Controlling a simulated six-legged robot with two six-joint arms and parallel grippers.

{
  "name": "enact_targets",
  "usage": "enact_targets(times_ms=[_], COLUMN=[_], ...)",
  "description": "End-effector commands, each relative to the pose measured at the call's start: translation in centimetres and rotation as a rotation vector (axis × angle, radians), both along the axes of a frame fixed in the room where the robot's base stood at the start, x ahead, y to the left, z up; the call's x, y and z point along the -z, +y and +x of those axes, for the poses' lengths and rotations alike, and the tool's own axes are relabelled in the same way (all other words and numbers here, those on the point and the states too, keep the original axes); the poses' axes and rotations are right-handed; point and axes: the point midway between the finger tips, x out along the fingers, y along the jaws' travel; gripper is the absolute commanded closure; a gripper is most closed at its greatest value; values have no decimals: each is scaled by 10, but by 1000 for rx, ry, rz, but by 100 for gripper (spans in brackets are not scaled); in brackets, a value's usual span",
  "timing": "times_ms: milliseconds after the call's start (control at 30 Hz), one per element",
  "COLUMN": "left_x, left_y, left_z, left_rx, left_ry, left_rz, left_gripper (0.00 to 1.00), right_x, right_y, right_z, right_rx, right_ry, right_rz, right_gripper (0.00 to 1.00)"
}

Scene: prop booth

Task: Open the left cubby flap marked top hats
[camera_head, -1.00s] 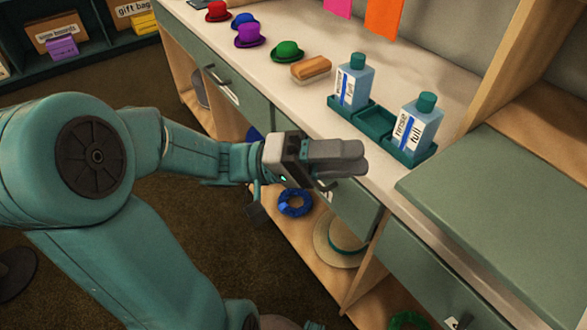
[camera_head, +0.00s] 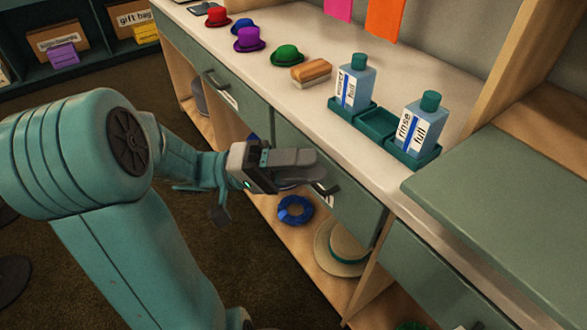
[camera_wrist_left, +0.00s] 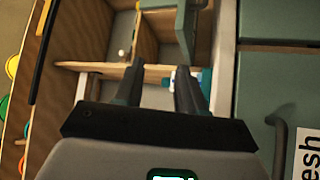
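My left gripper (camera_head: 312,165) is in front of the counter's middle green flap (camera_head: 350,205), near its bar handle (camera_head: 329,188). In the left wrist view its two fingers (camera_wrist_left: 158,75) stand apart with nothing held between them. Another green flap (camera_head: 238,98), left of it under the counter, has a dark bar handle (camera_head: 212,82) and a small white label. Both flaps look shut. I cannot read "top hats" on any label. The left wrist view shows a green panel with a handle (camera_wrist_left: 280,130) and a label ending in "esh". My right gripper is not in view.
On the counter stand small hats (camera_head: 249,40), a brush (camera_head: 311,72) and two bottles (camera_head: 419,125) in a green tray (camera_head: 376,118).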

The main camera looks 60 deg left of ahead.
Motion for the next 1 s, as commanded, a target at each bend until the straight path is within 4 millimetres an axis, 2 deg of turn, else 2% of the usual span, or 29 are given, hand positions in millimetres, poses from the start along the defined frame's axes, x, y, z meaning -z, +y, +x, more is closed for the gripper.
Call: enact_targets(times_ms=[300,567,767,1000], left_x=[11,11,8,11], left_y=[13,13,13,13], left_z=[-8,-8,-8,-8], left_rx=[0,0,1,0], left_ry=[1,1,2,1], left_rz=[-1,-1,-4,-1], left_gripper=[61,61,61,61], right_x=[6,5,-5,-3], right_y=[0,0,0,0], right_z=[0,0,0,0], right_rx=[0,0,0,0], right_ry=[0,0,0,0], right_rz=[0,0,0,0], right_gripper=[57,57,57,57])
